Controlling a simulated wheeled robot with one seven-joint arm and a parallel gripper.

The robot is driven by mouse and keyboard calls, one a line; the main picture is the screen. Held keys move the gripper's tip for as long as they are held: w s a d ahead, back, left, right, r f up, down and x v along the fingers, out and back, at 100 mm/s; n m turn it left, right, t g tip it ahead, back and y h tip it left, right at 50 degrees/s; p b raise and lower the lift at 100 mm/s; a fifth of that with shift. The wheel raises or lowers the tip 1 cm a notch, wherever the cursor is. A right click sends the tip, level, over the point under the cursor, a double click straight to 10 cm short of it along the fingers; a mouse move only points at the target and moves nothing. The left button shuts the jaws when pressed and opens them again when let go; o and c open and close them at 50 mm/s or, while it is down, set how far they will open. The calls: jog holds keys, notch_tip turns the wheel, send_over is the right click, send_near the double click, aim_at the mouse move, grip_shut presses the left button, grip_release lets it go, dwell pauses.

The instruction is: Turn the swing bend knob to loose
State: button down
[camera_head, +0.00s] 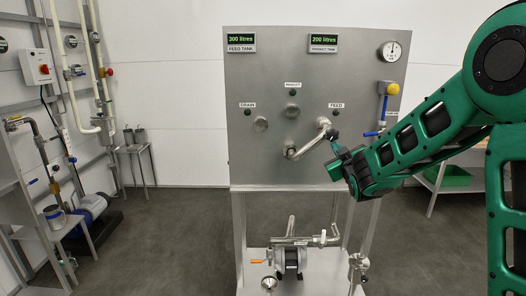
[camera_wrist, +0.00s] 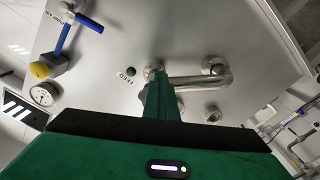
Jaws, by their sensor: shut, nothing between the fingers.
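The swing bend (camera_head: 308,140), a shiny steel pipe, stands out from the steel panel (camera_head: 255,165), running from a lower middle port up to the port under the FEED label. It also shows in the wrist view (camera_wrist: 198,81). A small dark knob (camera_head: 332,135) shows at the bend's feed end in the head view. My gripper (camera_head: 334,149) is shut and empty just below and right of this knob; touching or apart is unclear. In the wrist view my gripper (camera_wrist: 165,84) points at the bend's feed end and hides part of it. The knob's setting cannot be read.
A blue-handled valve (camera_head: 383,90) with a yellow top and a gauge (camera_head: 390,51) are at the panel's right. A pump (camera_head: 289,262) and pipes sit below. Open floor lies left of the panel.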

jog(key=shift+d+r, duration=0.5)
jog(key=shift+d, duration=0.3)
jog(key=shift+d+r, duration=0.25)
jog(key=shift+r, duration=0.15)
jog(key=shift+d+f, duration=0.1)
dwell(0.4)
jog(key=s, duration=0.6)
jog(key=shift+d+f, duration=0.2)
jog(key=shift+f, duration=0.1)
dwell(0.3)
jog(key=w+a+f, duration=0.1)
jog(key=w+a, duration=0.2)
jog(key=w, duration=0.3)
jog(key=shift+f, duration=0.15)
dwell(0.8)
